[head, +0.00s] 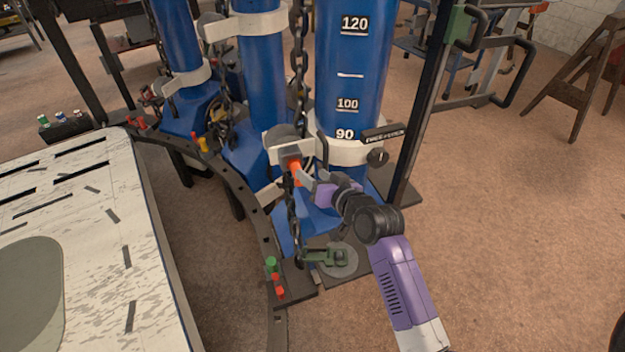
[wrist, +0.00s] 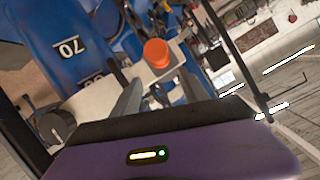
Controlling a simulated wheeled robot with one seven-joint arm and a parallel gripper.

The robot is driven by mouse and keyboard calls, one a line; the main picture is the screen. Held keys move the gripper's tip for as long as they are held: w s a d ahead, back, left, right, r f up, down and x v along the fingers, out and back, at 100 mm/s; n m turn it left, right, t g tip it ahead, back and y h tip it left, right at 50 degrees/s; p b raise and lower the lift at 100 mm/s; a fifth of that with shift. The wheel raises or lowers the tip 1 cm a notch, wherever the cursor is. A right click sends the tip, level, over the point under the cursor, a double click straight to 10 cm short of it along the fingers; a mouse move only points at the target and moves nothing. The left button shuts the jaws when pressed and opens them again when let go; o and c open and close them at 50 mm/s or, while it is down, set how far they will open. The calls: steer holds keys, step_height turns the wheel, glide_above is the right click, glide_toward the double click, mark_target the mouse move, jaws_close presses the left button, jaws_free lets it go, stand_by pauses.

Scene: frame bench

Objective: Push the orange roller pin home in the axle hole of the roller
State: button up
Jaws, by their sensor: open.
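The orange roller pin (head: 295,166) sticks out from a dark block at the end of the pale clamp band, in front of the large blue cylinder. In the wrist view its round orange head (wrist: 158,53) shows just beyond the fingertips. My gripper (head: 304,179) is beside the pin in the head view. In the wrist view its two grey fingers (wrist: 160,80) stand apart with nothing between them. A rounded grey part (head: 283,134), perhaps the roller, sits above the pin. The axle hole is hidden, and how deep the pin sits cannot be told.
A hanging chain (head: 291,215) runs close left of the pin. The clamp band (head: 345,152) has a black knob (head: 377,157) to the right. A curved black rail (head: 238,185) and a white-topped table (head: 95,240) lie left.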

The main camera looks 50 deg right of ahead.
mark_target(294, 164)
steer(key=shift+y, duration=0.3)
steer(key=shift+a+f+p+x, duration=0.1)
steer(key=shift+f+p+x, duration=0.1)
steer(key=shift+x, duration=1.1)
steer(key=shift+a+f+p+x, duration=0.15)
steer(key=shift+f+x, duration=0.1)
steer(key=shift+x, duration=1.05)
steer(key=shift+a+f+p+x, duration=0.1)
steer(key=shift+f+x, duration=0.1)
steer(key=shift+x, duration=1.1)
steer(key=shift+s, duration=0.15)
steer(key=shift+c, duration=0.2)
jaws_close()
